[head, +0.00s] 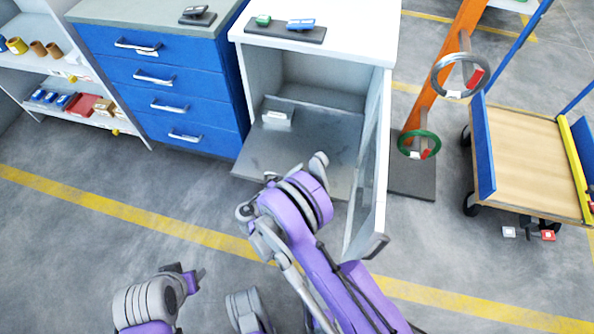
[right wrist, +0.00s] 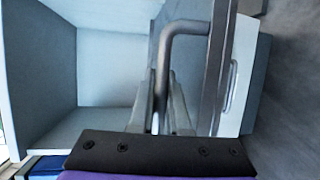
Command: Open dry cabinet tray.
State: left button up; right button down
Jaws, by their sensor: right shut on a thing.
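The dry cabinet (head: 378,48) is white with its door (head: 368,190) standing open to the right. Its grey metal tray (head: 325,135) sticks out past the cabinet front, with a small white block (head: 277,117) on it. My right gripper (right wrist: 160,112) is shut on a grey bent bar handle (right wrist: 163,70) in the right wrist view, apparently the tray's handle. In the head view my purple right wrist covers the tray's front edge, and the grip itself is hidden. My left gripper (head: 190,278) is low at the left, away from the cabinet; its jaw opening is unclear.
A blue drawer unit (head: 175,95) stands left of the cabinet, beside a shelf (head: 70,80) with small goods. An orange stand (head: 440,70) holding rings and a wooden-decked cart (head: 530,150) stand to the right. The open door is close beside my right arm. Floor at left front is clear.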

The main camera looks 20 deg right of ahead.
jog(key=c, duration=1.2)
grip_release()
jog(key=shift+o, duration=0.2)
jog(key=p+v, duration=0.2)
jog(key=v, duration=0.9)
jog(key=shift+r, duration=0.1)
